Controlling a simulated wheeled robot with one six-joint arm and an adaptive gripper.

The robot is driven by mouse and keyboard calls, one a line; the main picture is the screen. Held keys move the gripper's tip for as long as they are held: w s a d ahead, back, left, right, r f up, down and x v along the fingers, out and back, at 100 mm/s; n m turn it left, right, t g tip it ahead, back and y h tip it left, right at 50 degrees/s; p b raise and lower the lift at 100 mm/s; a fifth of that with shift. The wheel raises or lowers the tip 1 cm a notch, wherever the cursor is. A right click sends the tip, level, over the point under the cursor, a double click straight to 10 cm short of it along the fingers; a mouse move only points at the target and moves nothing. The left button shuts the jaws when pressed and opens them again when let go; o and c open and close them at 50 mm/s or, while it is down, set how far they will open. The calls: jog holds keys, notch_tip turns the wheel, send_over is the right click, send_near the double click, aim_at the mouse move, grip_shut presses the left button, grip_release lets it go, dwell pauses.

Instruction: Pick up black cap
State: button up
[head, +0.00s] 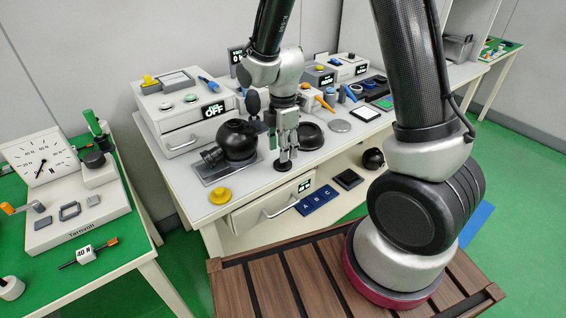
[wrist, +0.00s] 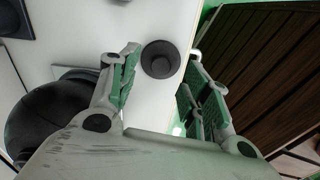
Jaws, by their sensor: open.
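The black cap (head: 283,166) is a small round disc with a raised knob, on the white worktop near its front edge. In the wrist view, the black cap (wrist: 160,60) lies ahead between the two green-padded fingertips, close to the worktop edge. My gripper (head: 285,152) points down just above it in the head view, and its fingers partly cover it. In the wrist view my gripper (wrist: 164,64) is open and empty, with a finger on each side of the cap. I cannot tell how much height separates the fingertips from the cap.
A large black sphere device (head: 237,139) stands left of my gripper, and a round black dish (head: 309,136) stands just behind right. A yellow cap (head: 220,196) sits front left. A drawer (head: 270,207) is below the worktop edge. A green table (head: 100,270) stands left.

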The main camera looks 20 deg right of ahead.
notch_tip(320, 180, down, 4)
jog(key=shift+r, duration=0.2)
jog(key=shift+c, duration=0.5)
jog(key=c, duration=0.7)
jog(key=shift+c, duration=0.2)
